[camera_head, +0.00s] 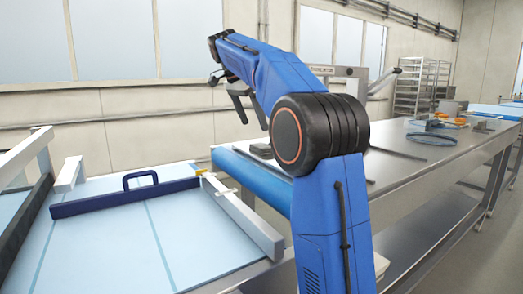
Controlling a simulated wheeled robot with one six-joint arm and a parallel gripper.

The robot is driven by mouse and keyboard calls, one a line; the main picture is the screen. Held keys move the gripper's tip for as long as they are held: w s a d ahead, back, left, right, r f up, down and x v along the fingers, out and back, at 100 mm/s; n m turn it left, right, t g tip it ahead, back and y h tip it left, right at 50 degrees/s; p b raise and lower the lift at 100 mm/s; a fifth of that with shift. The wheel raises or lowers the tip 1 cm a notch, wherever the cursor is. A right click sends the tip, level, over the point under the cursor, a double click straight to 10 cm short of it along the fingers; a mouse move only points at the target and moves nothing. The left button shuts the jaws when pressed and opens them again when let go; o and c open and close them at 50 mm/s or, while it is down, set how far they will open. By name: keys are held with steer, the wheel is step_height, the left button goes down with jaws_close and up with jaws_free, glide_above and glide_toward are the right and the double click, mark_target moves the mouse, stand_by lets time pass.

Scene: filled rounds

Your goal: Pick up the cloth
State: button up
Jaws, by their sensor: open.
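My gripper (240,104) is dark and hangs from the blue arm in the upper middle of the head view, in front of the pale wall. It is open, and I see nothing between its fingers. It is above and apart from the surfaces below. I cannot make out a cloth for certain. A small yellow item (199,170) lies by the white rail, too small to identify. My own arm hides part of the steel table.
A steel table (408,190) runs to the right, with a blue ring (430,139) and several small items near its far end. At left, a dark blue bar with a handle (140,176) lies across a light-blue surface (120,245) with white rails (241,216). A rack (414,88) stands behind.

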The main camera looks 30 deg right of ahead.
mark_target(261, 145)
steer(key=shift+a+x, duration=0.1)
steer(key=shift+x, duration=2.25)
steer(key=shift+a+x, duration=0.15)
steer(key=shift+x, duration=2.2)
steer(key=c, duration=1.1)
